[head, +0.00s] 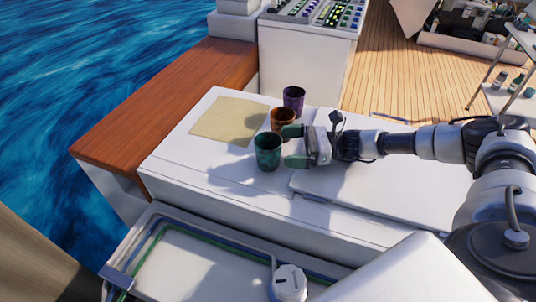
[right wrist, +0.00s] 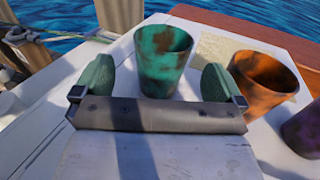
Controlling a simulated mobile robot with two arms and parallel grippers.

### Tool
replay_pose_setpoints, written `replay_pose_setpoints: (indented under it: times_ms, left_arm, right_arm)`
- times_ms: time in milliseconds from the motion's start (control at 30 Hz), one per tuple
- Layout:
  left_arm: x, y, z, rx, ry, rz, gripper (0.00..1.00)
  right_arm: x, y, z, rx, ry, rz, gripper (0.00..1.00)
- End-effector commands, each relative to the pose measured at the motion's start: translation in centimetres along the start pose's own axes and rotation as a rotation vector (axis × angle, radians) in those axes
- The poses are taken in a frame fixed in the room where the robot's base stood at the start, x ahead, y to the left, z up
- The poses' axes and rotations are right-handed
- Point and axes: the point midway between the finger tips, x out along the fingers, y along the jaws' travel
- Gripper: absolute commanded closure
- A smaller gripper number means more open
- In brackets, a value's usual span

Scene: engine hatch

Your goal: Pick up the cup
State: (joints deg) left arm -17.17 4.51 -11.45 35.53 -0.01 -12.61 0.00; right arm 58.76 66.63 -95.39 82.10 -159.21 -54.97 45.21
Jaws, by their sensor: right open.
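A green cup (head: 267,152) with brown patches stands upright on the white hatch top (head: 220,170). An orange cup (head: 282,119) stands just behind it, and a purple cup (head: 293,99) stands behind the orange one. My right gripper (head: 290,147) is open and empty, just right of the green cup. In the right wrist view the green cup (right wrist: 163,60) shows ahead, between the two green fingertips (right wrist: 158,80). The orange cup (right wrist: 264,82) is beside the right fingertip there, and the purple cup (right wrist: 303,130) is cut off by the edge. My left gripper is not in view.
A tan sheet (head: 228,120) lies on the hatch top left of the cups. A brown wooden bench (head: 165,100) runs along the left, with water beyond. A control console (head: 310,50) stands behind. A raised white panel (head: 380,190) lies under my right arm.

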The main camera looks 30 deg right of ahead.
Motion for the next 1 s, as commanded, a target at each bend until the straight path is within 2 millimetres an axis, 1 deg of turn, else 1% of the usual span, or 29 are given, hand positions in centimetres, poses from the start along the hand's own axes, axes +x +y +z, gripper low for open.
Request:
replay_pose_setpoints:
  times_ms: [167, 333, 400, 500, 767, 867, 1000]
  left_arm:
    - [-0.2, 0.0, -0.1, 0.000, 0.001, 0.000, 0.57]
    - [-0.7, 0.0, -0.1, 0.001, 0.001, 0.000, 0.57]
    - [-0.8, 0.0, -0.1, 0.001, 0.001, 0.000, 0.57]
    - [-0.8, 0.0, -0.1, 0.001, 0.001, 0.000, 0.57]
    - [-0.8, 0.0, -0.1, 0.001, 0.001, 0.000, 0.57]
    - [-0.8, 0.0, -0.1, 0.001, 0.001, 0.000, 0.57]
    - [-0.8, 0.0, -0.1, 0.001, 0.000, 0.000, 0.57]
  right_arm:
    - [1.4, -0.1, 0.2, -0.001, -0.001, 0.001, 0.00]
    - [3.9, -0.3, 0.8, -0.002, -0.001, 0.002, 0.00]
    - [4.8, -0.3, 0.6, -0.001, 0.000, 0.002, 0.00]
    - [5.7, -0.3, 0.6, -0.001, 0.000, 0.000, 0.00]
    - [5.9, -0.4, 0.5, -0.001, 0.001, -0.002, 0.00]
    - [5.9, -0.4, 0.5, -0.001, 0.001, -0.001, 0.14]
    - [5.9, -0.4, 0.5, -0.001, 0.001, -0.001, 0.35]
